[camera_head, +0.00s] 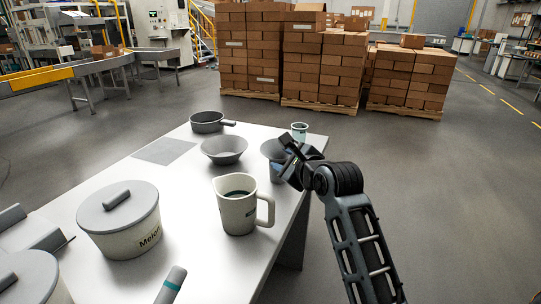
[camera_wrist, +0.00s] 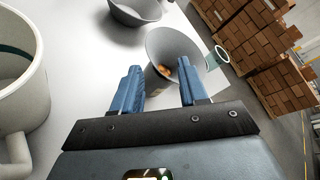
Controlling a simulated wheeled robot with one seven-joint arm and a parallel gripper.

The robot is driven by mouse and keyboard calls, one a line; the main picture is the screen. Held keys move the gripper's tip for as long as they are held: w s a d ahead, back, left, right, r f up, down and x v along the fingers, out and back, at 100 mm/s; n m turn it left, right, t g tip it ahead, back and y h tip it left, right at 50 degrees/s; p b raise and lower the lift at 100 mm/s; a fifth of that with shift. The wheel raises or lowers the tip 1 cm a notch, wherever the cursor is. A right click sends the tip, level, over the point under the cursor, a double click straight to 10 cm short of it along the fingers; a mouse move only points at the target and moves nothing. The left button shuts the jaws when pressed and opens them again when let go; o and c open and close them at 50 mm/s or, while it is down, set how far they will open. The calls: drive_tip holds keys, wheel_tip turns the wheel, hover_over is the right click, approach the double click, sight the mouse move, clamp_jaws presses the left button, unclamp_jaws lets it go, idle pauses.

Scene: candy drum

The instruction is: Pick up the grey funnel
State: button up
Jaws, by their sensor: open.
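The funnel is just beyond the fingertips, roughly in line with the gap. In the head view my gripper (camera_head: 290,165) partly covers the funnel and cup.
A white jug (camera_head: 239,210) stands in front of the funnel, and a grey bowl (camera_head: 223,150) is to its left. A small cup (camera_head: 299,131) stands behind. A grey pan (camera_head: 207,121) and a lidded tub (camera_head: 122,232) are farther left. The table's right edge is close.

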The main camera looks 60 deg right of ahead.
sight(270, 155)
drive_tip(key=x, duration=0.7)
drive_tip(key=shift+w+f, duration=0.2)
drive_tip(key=shift+w, duration=0.2)
clamp_jaws()
